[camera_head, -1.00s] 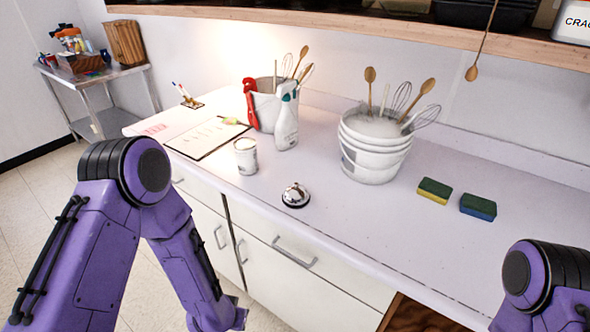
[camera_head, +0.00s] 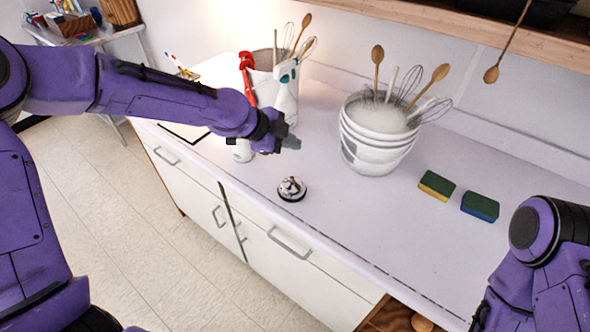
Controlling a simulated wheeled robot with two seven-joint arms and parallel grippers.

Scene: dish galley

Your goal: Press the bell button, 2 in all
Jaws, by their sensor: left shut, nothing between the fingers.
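The bell (camera_head: 291,189), a small silver dome on a dark base with its button on top, stands near the front edge of the white counter. My left gripper (camera_head: 294,143) is shut and empty. It reaches in from the left above the counter, and in the picture it shows just above the bell, apart from it. My right arm shows at the lower right, but its gripper is out of view.
A white can (camera_head: 243,152) and a spray bottle (camera_head: 286,95) are partly hidden behind my left arm. A white bucket (camera_head: 373,158) with whisks and wooden spoons stands behind the bell. Two sponges (camera_head: 437,185) (camera_head: 480,206) lie to the right. The counter around the bell is clear.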

